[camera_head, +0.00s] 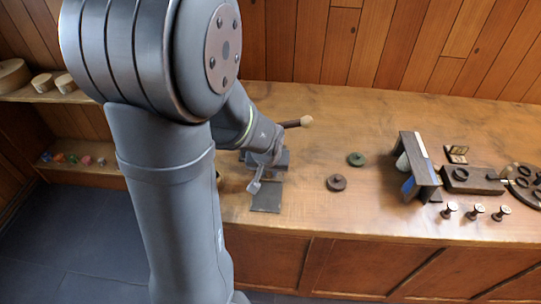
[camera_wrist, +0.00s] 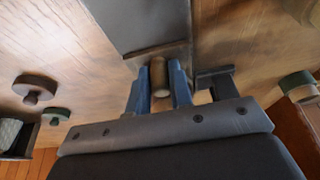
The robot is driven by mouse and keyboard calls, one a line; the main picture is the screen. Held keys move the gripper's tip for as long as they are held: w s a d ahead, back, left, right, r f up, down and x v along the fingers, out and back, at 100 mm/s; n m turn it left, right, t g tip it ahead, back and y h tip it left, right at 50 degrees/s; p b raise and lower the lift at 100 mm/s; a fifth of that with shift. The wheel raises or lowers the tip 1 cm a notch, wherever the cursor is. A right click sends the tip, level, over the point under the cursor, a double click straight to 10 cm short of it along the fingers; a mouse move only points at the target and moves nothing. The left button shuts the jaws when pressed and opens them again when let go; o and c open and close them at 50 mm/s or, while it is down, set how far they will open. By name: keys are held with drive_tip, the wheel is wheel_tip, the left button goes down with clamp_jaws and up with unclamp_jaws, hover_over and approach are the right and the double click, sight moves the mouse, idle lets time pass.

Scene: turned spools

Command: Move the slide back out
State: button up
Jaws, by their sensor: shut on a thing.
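My gripper (camera_head: 262,178) is at a dark grey device on the bench, mostly hidden behind my arm in the head view. In the wrist view its two blue fingers (camera_wrist: 160,92) are shut on a brown cylindrical knob (camera_wrist: 159,74), one finger on each side. The knob is at the edge of a flat dark grey plate (camera_wrist: 148,22), which also shows in the head view (camera_head: 266,197). I take this plate and knob to be part of the slide, but how far it sits in or out cannot be told. A handle with a pale round end (camera_head: 306,121) sticks out behind.
A dark brown spool piece (camera_head: 336,183) and a green one (camera_head: 356,159) lie to the right. Farther right are a dark stand (camera_head: 417,168), several small spools (camera_head: 476,212) and a dark block (camera_head: 472,181). The bench's middle front is clear.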

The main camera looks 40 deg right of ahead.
drive_tip(key=shift+s+a, duration=2.75)
drive_tip(key=o, duration=0.7)
drive_tip(key=shift+o, duration=0.2)
wheel_tip(320, 180, up, 7)
drive_tip(key=shift+c, duration=0.3)
clamp_jaws()
idle(0.6)
